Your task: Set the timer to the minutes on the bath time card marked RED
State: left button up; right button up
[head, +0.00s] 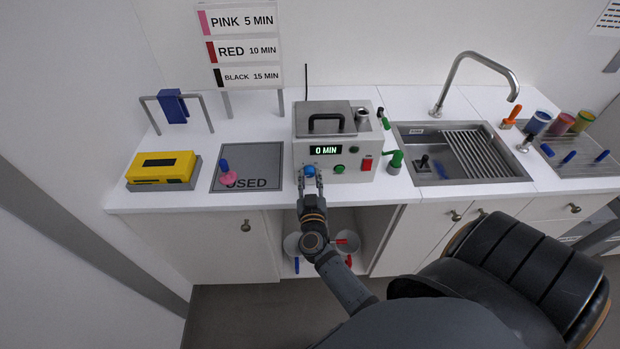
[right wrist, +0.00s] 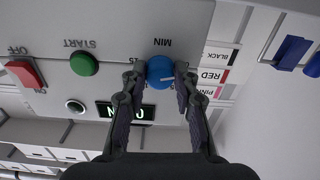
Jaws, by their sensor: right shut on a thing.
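The machine (head: 334,108) with the timer stands on the counter, its lit display (head: 326,150) reading 0 MIN. My right gripper (head: 310,173) is shut on the blue timer knob (head: 309,170) below the display. In the right wrist view the fingers (right wrist: 161,75) lie on both sides of the knob (right wrist: 160,70), whose pale pointer mark shows. The card board (head: 240,49) behind reads PINK 5 MIN, RED 10 MIN and BLACK 15 MIN; the RED card (head: 243,50) is in the middle. My left gripper is not in view.
A green START button (right wrist: 84,63) and a red OFF switch (right wrist: 25,73) sit on the same panel. A grey USED mat (head: 262,155) and a yellow box (head: 162,167) lie left of the machine. A sink (head: 412,150) is at right.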

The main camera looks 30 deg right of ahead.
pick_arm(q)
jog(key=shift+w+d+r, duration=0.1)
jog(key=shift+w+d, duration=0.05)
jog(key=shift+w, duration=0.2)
pick_arm(e)
grip_shut()
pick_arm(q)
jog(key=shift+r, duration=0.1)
